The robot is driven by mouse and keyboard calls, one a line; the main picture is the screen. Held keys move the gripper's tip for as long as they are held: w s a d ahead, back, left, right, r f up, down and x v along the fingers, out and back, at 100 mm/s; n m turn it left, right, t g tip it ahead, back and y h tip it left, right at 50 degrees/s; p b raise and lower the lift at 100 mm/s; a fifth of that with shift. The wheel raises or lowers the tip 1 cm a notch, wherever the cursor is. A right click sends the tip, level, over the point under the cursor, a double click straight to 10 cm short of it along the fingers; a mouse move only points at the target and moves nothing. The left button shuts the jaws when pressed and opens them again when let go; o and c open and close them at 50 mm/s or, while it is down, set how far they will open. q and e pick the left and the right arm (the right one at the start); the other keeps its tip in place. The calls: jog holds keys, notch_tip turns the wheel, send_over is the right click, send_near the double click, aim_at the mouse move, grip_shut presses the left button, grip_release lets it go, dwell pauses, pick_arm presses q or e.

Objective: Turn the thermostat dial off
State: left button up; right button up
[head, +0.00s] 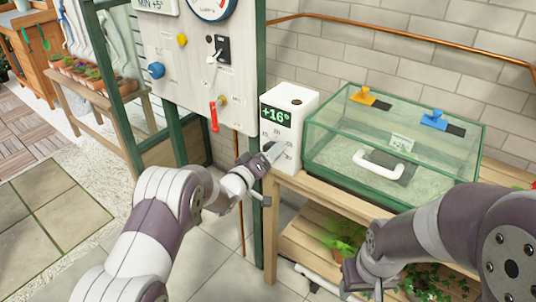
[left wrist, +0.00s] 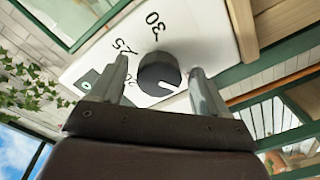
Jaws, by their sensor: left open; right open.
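The thermostat is a white box (head: 297,99) on the wooden bench, with a green-on-dark display (head: 276,115) reading +16°. Its dial (left wrist: 158,72) is a dark round knob with a white pointer mark at its lower right in the left wrist view. Printed numbers, among them 30, curve around it. My left gripper (head: 272,152) is at the thermostat's front face and hides the dial in the head view. In the left wrist view its open fingers (left wrist: 160,70) stand either side of the dial; contact cannot be told. My right gripper (head: 362,284) is open and empty, low at the front.
A green-framed glass case (head: 400,145) with a white handle stands right of the thermostat. A panel (head: 205,60) with a blue knob, a switch and a red lever stands left, beside a green post (head: 258,60). Plants (head: 345,240) sit on the lower shelf.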

pick_arm(q)
jog(key=v, duration=1.2)
jog(key=shift+s+a, duration=0.2)
jog(key=shift+s, duration=0.1)
